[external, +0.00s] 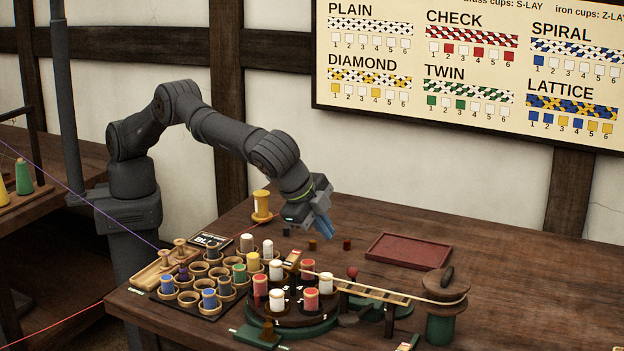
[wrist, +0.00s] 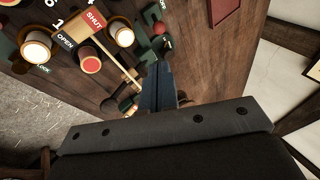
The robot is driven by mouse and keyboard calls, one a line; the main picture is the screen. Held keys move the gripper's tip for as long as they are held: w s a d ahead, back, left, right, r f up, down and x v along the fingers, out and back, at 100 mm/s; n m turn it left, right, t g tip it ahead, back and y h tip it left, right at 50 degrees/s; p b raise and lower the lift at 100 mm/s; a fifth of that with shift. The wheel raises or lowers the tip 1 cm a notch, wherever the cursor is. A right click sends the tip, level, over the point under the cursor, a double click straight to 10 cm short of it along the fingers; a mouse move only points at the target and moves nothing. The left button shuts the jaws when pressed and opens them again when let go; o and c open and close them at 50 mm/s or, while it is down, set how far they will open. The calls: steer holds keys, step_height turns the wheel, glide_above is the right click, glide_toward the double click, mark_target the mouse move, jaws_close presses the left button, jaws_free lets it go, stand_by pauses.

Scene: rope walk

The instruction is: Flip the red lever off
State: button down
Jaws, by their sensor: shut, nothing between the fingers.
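A small red ball knob (external: 353,272), which looks like the red lever's end, stands behind the wooden rail on the table. In the wrist view the red knob (wrist: 158,28) shows beside a green plate, near the top. Its shaft and tilt are too small to tell. My gripper (external: 326,232) is shut and empty, pointing down above the table, behind and left of the knob and apart from it. In the wrist view my gripper's blue fingers (wrist: 158,70) are together, below the knob in the picture.
A round stand (external: 275,332) holds several red and white spools. A wooden piece labelled SHUT and OPEN (wrist: 80,30) sits beside it. A rail leads right to a wooden reel (external: 445,287). A red tray (external: 398,250) lies behind. A spool rack stands left. The table's back right is clear.

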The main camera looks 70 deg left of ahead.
steer(key=shift+s+d+f+n+t+y, duration=0.15)
steer(key=shift+s+d+f+n+t, duration=0.15)
steer(key=shift+f+n, duration=0.55)
steer(key=shift+s+d+f+n+t+y, duration=0.2)
steer(key=shift+d+f+n, duration=0.25)
steer(key=shift+n, duration=0.65)
steer(key=shift+s+d+f+n+t+y, duration=0.15)
steer(key=shift+s+d+f+n+t, duration=0.1)
steer(key=shift+f+n, duration=0.6)
steer(key=x, duration=0.9)
steer(key=shift+w+a+f, duration=0.2)
steer(key=shift+w+f, duration=0.05)
steer(key=shift+w, duration=0.05)
steer(key=shift+w+a+r, duration=0.15)
steer(key=shift+w+a, duration=0.05)
